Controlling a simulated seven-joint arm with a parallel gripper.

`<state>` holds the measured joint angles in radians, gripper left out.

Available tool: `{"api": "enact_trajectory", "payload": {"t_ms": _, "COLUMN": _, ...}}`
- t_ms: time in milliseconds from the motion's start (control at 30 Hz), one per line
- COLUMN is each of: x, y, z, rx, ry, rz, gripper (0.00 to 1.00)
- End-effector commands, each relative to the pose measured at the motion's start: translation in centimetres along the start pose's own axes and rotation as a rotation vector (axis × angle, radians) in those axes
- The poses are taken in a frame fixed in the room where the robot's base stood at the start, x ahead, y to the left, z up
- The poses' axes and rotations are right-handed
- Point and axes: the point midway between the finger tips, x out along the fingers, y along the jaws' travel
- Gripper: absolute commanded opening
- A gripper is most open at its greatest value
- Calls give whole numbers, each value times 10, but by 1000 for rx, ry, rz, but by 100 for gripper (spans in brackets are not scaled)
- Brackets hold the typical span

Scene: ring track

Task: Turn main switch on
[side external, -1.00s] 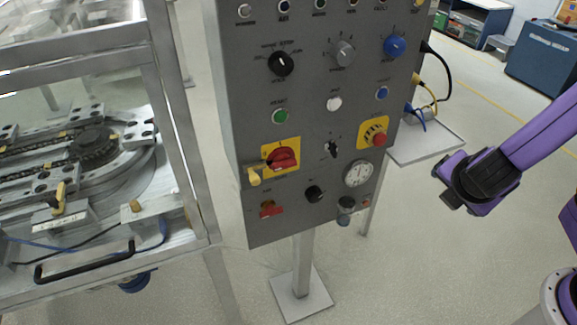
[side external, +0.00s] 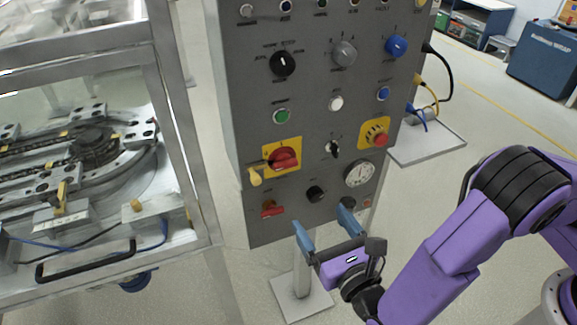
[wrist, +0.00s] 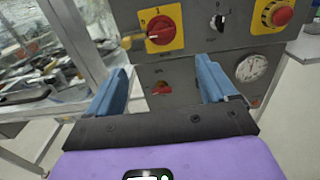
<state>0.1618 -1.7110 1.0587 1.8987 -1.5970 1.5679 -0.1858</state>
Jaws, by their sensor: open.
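The main switch (side external: 284,158), a red rotary handle on a yellow plate, is on the left of the grey control panel (side external: 310,110). It also shows in the wrist view (wrist: 160,30), above and between my fingers, its handle lying nearly sideways. My gripper (side external: 325,224) has two blue fingers spread apart and nothing between them. It is in front of the panel's lower edge, below the main switch and apart from it. In the wrist view my gripper (wrist: 165,85) faces the panel, and a smaller red handle (wrist: 161,88) shows between the fingers.
A yellow padlock-like piece (side external: 255,177) hangs at the main switch's lower left. A red emergency button (side external: 379,139) on yellow and a round gauge (side external: 360,173) are to the right. A metal-framed machine (side external: 175,120) stands close on the left.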

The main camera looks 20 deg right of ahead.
Motion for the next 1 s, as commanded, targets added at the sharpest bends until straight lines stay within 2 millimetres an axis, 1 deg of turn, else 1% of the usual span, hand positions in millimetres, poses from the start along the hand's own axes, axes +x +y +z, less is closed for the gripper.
{"api": "enact_trajectory", "payload": {"t_ms": 167, "x": 27, "y": -3, "z": 0, "rx": 2, "ry": 0, "rz": -9, "gripper": 85}}
{"api": "enact_trajectory", "payload": {"t_ms": 700, "x": 128, "y": -3, "z": 0, "rx": 4, "ry": 1, "rz": -8, "gripper": 85}}
{"api": "enact_trajectory", "payload": {"t_ms": 900, "x": 155, "y": -2, "z": 0, "rx": 3, "ry": 2, "rz": -7, "gripper": 85}}
{"api": "enact_trajectory", "payload": {"t_ms": 1000, "x": 163, "y": -2, "z": 0, "rx": 2, "ry": 1, "rz": -5, "gripper": 85}}
